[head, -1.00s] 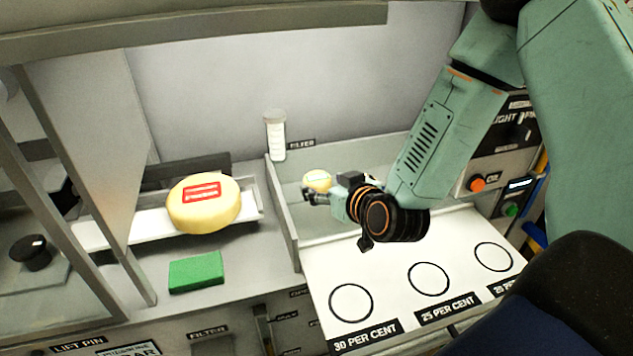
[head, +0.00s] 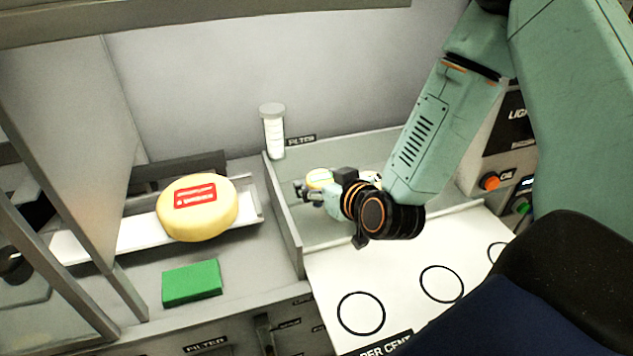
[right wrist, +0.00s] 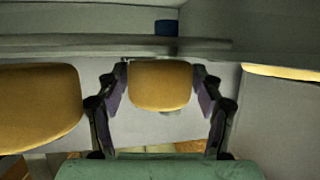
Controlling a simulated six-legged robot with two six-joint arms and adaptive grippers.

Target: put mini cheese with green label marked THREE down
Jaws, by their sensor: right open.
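A small yellow cheese (head: 319,176) with a pale, greenish label sits in the bin behind the white board; the label's word is too small to read. My right gripper (head: 306,192) is beside it, partly covering the view of it. In the right wrist view, a yellow cheese (right wrist: 160,86) lies between the spread fingers of my right gripper (right wrist: 160,95), with a narrow gap at each side. I cannot tell whether it is the same cheese as in the head view. My left gripper is not in view.
A large cheese wheel (head: 197,210) with a red label rests on a white tray left of the divider (head: 283,215). A green block (head: 191,283) lies before it. A capped filter tube (head: 273,132) stands behind. The white board (head: 395,262) with black circles is bare.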

